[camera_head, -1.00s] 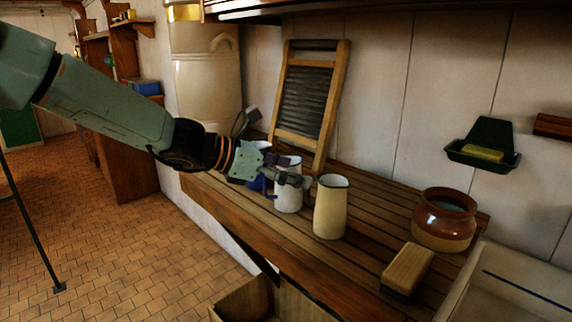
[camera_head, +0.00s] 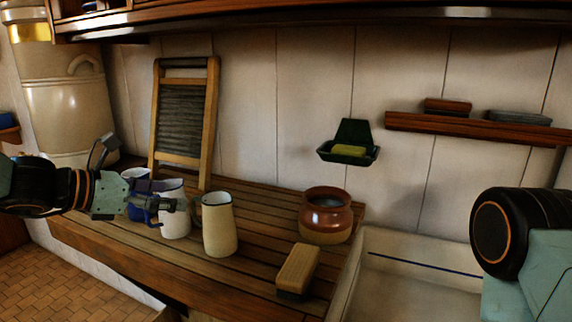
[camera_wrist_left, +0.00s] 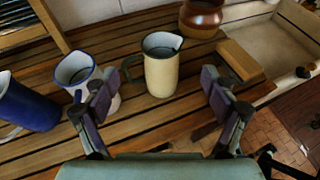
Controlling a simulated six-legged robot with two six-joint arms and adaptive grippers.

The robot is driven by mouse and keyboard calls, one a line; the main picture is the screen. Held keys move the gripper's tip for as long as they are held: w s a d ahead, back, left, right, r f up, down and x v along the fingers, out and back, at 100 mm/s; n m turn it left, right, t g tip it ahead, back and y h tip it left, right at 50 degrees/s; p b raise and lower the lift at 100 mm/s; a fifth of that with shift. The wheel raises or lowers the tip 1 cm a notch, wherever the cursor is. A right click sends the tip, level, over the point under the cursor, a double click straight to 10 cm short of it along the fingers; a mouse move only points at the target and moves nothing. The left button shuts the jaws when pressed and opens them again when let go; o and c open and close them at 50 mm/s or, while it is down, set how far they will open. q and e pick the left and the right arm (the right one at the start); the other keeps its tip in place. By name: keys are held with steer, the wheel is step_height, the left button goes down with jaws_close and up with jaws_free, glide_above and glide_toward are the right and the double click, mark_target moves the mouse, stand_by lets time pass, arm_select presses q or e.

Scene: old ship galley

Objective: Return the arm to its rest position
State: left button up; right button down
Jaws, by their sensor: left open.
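My left gripper (camera_head: 165,195) comes in from the left over the slatted wooden counter. In the left wrist view its two fingers (camera_wrist_left: 160,100) are wide apart with nothing held between them. A cream jug (camera_head: 219,225) stands upright on the counter, just beyond the fingers; it also shows in the left wrist view (camera_wrist_left: 160,70). A white mug with a blue rim (camera_head: 174,222) stands beside it, partly behind the gripper. A blue jug (camera_wrist_left: 24,104) stands at the left of the wrist view. Part of my right arm (camera_head: 520,235) shows at the right; its gripper is out of the picture.
A brown pot (camera_head: 326,215) and a scrubbing brush (camera_head: 297,268) sit on the counter (camera_head: 262,212) near the pale sink (camera_head: 420,245). A washboard (camera_head: 183,125) leans on the wall. A green soap dish (camera_head: 350,145) and a wooden shelf (camera_head: 470,130) hang on the wall.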

mark_target(228, 198)
arm_select(q)
steer(key=b+x, duration=0.2)
steer(key=x, duration=0.9)
steer(key=shift+w+d+f, duration=0.25)
steer(key=shift+f, duration=0.05)
steer(key=shift+r, duration=0.2)
